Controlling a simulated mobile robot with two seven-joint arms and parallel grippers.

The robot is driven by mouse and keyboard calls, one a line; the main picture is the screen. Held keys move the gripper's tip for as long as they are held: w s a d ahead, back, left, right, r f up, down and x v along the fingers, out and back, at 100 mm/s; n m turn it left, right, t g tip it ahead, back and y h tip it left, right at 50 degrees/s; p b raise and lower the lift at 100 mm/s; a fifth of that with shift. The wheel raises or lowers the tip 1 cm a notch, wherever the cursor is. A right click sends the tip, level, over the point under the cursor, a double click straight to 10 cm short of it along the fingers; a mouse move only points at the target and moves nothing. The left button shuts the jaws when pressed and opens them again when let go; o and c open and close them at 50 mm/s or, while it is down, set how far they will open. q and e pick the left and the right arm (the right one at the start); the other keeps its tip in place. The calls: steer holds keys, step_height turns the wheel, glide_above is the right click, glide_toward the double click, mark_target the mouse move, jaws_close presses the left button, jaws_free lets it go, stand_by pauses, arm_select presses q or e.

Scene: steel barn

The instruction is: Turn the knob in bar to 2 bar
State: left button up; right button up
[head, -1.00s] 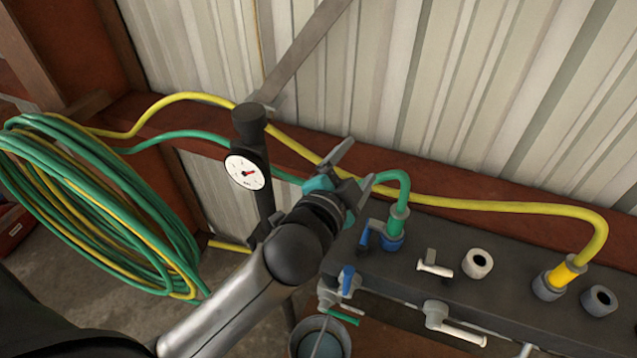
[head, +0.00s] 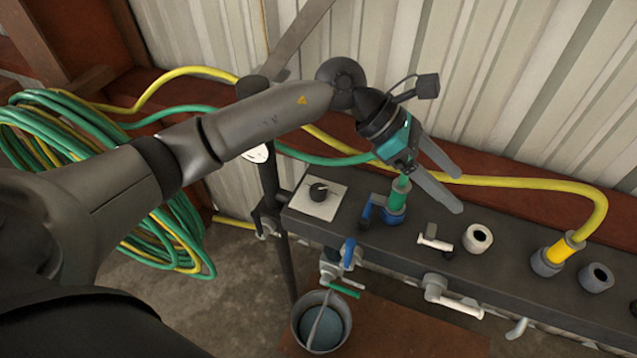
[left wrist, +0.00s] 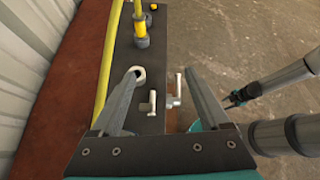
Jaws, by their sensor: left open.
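The black knob (head: 319,191) sits on a white plate (head: 318,208) at the left end of the dark manifold bar (head: 405,245). Its markings are too small to read. A round white gauge (head: 258,153) on the dark post is mostly covered by my left forearm. My left gripper (head: 458,190) is open and empty above the bar, to the right of the knob and clear of it. In the left wrist view its open fingers (left wrist: 160,75) frame the bar's valves; the knob is not visible there. My right gripper (left wrist: 235,98) shows small at the right of that view.
A green hose (head: 396,195) and a yellow hose (head: 558,250) join the bar. White valves (head: 435,240) and a blue-handled valve (head: 349,252) stick out. A bucket (head: 322,322) stands below. A coiled hose bundle (head: 170,235) hangs left. The corrugated wall (head: 540,90) is behind.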

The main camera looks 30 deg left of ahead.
arm_select(q)
steer(key=w+a+f+m+y, duration=0.1)
steer(key=a+f+y, duration=0.15)
steer(key=a, duration=0.25)
steer(key=w+a+f+y, duration=0.1)
steer(key=a+y, duration=0.2)
steer(key=a, duration=0.2)
steer(key=y, duration=0.6)
glide_toward(318, 189)
steer(key=shift+m+g, duration=0.3)
steer(key=shift+g, duration=0.1)
steer(key=f, duration=0.8)
steer(key=shift+w+a+f, duration=0.1)
steer(key=shift+w+f, duration=0.15)
steer(key=shift+w, duration=0.1)
jaws_close()
